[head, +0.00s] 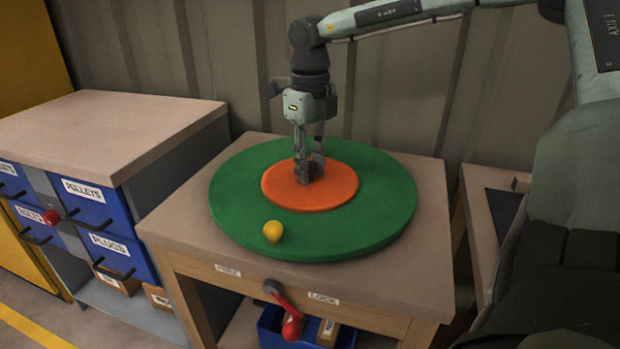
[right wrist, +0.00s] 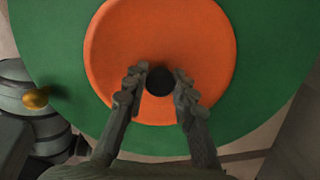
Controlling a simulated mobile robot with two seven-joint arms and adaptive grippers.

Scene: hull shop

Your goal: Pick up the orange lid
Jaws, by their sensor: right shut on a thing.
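The orange lid (head: 280,188) is a flat round disc with a dark knob (right wrist: 160,82) at its middle. It lies level over the larger green round board (head: 380,215), and I see no clear gap between them. My right gripper (head: 309,172) points straight down over the lid's middle. In the right wrist view its two fingers (right wrist: 159,84) stand on either side of the knob, shut on it. The fingers partly hide the knob in the head view. My left gripper is in neither view.
A yellow knob (head: 273,231) stands near the green board's front edge. The wooden workbench (head: 180,228) has a red-handled lever (head: 287,307) on its front. A cabinet (head: 120,130) with blue bins stands at left. A ribbed wall (head: 230,50) rises close behind.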

